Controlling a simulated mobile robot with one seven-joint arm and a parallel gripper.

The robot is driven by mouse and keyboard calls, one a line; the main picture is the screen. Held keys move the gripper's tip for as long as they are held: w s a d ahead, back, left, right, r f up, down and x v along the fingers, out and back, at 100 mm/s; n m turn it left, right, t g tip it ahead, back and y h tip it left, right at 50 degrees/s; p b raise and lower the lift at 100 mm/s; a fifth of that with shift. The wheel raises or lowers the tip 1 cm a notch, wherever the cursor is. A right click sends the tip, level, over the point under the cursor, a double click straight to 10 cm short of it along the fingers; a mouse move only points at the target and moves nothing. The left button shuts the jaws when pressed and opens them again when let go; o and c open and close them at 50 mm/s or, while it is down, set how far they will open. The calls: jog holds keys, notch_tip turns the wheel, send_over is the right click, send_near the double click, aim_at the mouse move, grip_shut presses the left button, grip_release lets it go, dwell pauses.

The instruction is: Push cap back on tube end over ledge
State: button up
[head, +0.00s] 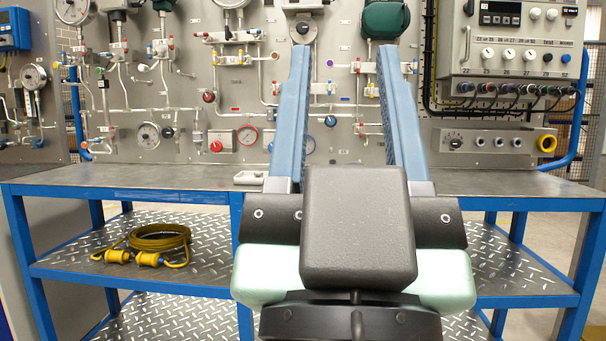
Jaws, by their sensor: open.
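My gripper (344,52) is in the middle of the head view, its two long blue fingers wide apart and pointing at the panel. Nothing shows held between them. The grey ledge (130,175) on a blue frame runs below the panel. Several thin metal tubes (132,109) run down the panel above the ledge, many with small coloured fittings. I cannot tell which tube end is meant, and no loose cap can be made out. A small pale flat object (248,178) lies on the ledge left of my gripper. My gripper hides the ledge's middle.
The panel (185,75) carries gauges, valves and knobs. A control box (512,40) with black cables is at right, above a grey box with a yellow ring (547,143). A coiled yellow cable (160,236) lies on the lower shelf. The ledge's left part is clear.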

notch_tip(320, 180, up, 35)
jog(key=p, duration=3.4)
jog(key=shift+r, duration=0.15)
jog(key=shift+w, duration=0.15)
